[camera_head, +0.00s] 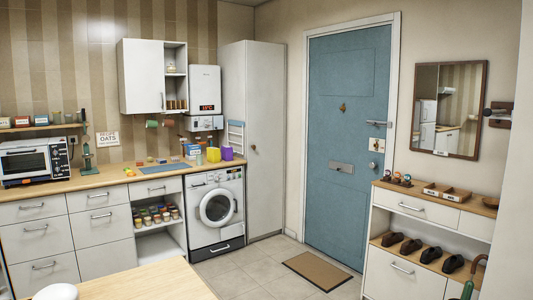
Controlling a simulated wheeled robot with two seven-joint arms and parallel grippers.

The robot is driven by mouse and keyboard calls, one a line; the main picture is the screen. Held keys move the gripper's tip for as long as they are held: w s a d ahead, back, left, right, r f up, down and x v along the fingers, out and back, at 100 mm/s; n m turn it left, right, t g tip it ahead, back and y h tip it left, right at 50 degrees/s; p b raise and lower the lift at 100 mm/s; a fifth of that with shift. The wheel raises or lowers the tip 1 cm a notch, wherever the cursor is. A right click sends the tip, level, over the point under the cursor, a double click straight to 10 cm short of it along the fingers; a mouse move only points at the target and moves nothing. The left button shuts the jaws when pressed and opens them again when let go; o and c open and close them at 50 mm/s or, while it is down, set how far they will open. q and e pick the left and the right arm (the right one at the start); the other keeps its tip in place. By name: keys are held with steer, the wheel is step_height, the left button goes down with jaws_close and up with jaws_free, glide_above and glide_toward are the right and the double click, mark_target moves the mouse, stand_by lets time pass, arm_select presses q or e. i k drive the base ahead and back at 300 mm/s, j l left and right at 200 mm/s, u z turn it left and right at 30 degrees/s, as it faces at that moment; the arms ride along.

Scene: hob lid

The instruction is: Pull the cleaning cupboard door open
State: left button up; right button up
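A tall white cupboard (265,110), most likely the cleaning cupboard, stands in the corner between the washing machine and the blue door. Its front is one tall narrow door that looks shut. A small round brownish knob (252,147) sits near the door's left edge, at about mid height. What is inside the cupboard is hidden. Neither of my grippers shows in this view, so I cannot see where they are relative to the door.
A washing machine (215,207) stands left of the cupboard. Tiled floor (232,270) lies open before them, with a brown doormat (318,271) by the blue door (345,130). A wooden tabletop (150,282) fills the lower left. A shoe cabinet (415,212) stands at right.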

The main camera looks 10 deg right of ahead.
mark_target(265, 61)
steer(key=i+l+z, duration=0.65)
steer(key=l+z, duration=0.2)
steer(key=i+l+z, duration=0.3)
steer(key=i, duration=0.15)
steer(key=i+l+z, duration=0.1)
steer(key=i+z, duration=0.25)
steer(key=i+u, duration=0.45)
steer(key=i, duration=0.25)
steer(key=i+l+u, duration=0.15)
steer(key=i+u, duration=0.3)
steer(key=i, duration=0.3)
steer(key=i+j+u, duration=0.15)
steer(key=i+u, duration=0.2)
steer(key=i, duration=0.4)
steer(key=i+u, duration=0.35)
steer(key=i, duration=0.35)
steer(key=i+l+u, duration=0.4)
steer(key=i, duration=0.3)
steer(key=i+j+z, duration=0.2)
steer(key=i, duration=0.35)
steer(key=i+j+z, duration=0.2)
steer(key=i, duration=0.35)
steer(key=i+z, duration=0.35)
steer(key=i+j+z, duration=0.2)
steer(key=z, duration=0.2)
steer(key=i+j+z, duration=0.35)
steer(key=i+l, duration=0.05)
